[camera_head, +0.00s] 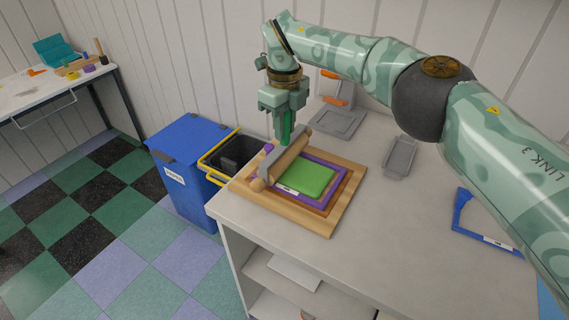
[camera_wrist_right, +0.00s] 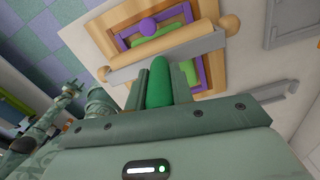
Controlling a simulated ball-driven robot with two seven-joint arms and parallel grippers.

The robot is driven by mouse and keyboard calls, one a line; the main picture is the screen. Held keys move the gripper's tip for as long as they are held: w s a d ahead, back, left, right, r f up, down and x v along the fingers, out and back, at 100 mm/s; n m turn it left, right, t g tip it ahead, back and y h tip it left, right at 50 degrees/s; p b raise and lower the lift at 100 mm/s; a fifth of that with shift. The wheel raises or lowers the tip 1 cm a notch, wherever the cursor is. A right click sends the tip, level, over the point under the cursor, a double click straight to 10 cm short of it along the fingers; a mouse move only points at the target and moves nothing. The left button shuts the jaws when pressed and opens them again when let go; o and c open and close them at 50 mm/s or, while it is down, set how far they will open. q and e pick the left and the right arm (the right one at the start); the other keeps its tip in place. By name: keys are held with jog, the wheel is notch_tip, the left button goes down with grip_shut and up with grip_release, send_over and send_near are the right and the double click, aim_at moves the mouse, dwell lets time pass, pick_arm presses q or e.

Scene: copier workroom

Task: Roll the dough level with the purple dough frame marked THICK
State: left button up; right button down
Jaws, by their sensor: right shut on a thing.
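The green dough (camera_head: 306,178) is a flat slab on a wooden board (camera_head: 318,222). The purple dough frame (camera_head: 272,192) surrounds it, with a small white label whose text is too small to read. A wooden rolling pin (camera_head: 290,157) lies across the frame's left part; it also shows in the right wrist view (camera_wrist_right: 190,45). A grey bar (camera_wrist_right: 160,61) runs along the pin. My right gripper (camera_head: 287,128) is shut on the green handle (camera_wrist_right: 160,82) above the pin. An arm at the left of the right wrist view seems to end in my left gripper (camera_wrist_right: 68,92), small and unclear.
A grey tray with an orange item (camera_head: 337,115) and a smaller grey tray (camera_head: 400,157) stand behind the board. A blue frame (camera_head: 487,228) lies at the right. Blue (camera_head: 185,165) and black (camera_head: 240,150) bins stand left of the counter.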

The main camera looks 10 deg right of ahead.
jog(key=shift+f, duration=0.25)
dwell(0.7)
jog(key=shift+s+d+r+p, duration=0.1)
jog(key=shift+r+p, duration=0.05)
jog(key=shift+p, duration=0.2)
pick_arm(q)
jog(key=w+r+t+p, duration=0.1)
jog(key=w+r+p, duration=0.2)
jog(key=r+p, duration=1)
jog(key=shift+w+r+p, duration=0.25)
jog(key=shift+r+p, duration=0.15)
jog(key=shift+r, duration=0.2)
pick_arm(e)
jog(key=s+d, duration=0.5)
jog(key=d, duration=0.1)
jog(key=shift+s+d+f, duration=0.35)
jog(key=shift+s, duration=0.05)
jog(key=shift+r, duration=0.1)
pick_arm(q)
jog(key=r+p, duration=0.4)
jog(key=shift+w+r+p, duration=0.3)
jog(key=shift+w, duration=0.05)
pick_arm(e)
notch_tip(320, 180, up, 7)
